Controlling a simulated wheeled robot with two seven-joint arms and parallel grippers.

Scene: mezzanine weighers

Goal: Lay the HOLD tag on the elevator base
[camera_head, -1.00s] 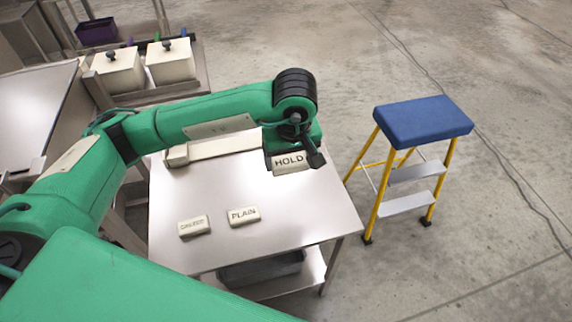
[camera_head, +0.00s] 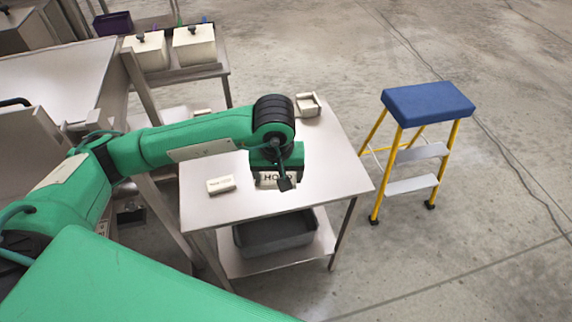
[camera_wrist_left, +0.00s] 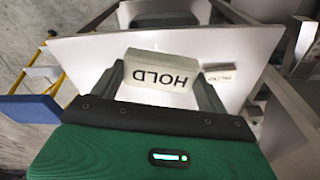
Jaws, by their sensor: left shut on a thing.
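My left gripper (camera_head: 284,180) is shut on the HOLD tag (camera_head: 267,180), a cream block with dark lettering. In the left wrist view the HOLD tag (camera_wrist_left: 160,78) sits between the two fingers, its lettering upside down, over the steel table. Another cream tag (camera_head: 220,185) lies on the steel table (camera_head: 230,210); it also shows in the left wrist view (camera_wrist_left: 220,74). The PLAIN tag is not visible now. I cannot pick out the elevator base for certain. My right gripper is not in view.
A cream tray (camera_head: 308,106) stands at the table's back edge. A grey bin (camera_head: 275,233) is on the lower shelf. A blue-topped yellow step stool (camera_head: 428,103) stands to the right. Two lidded white boxes (camera_head: 194,45) stand at the back left.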

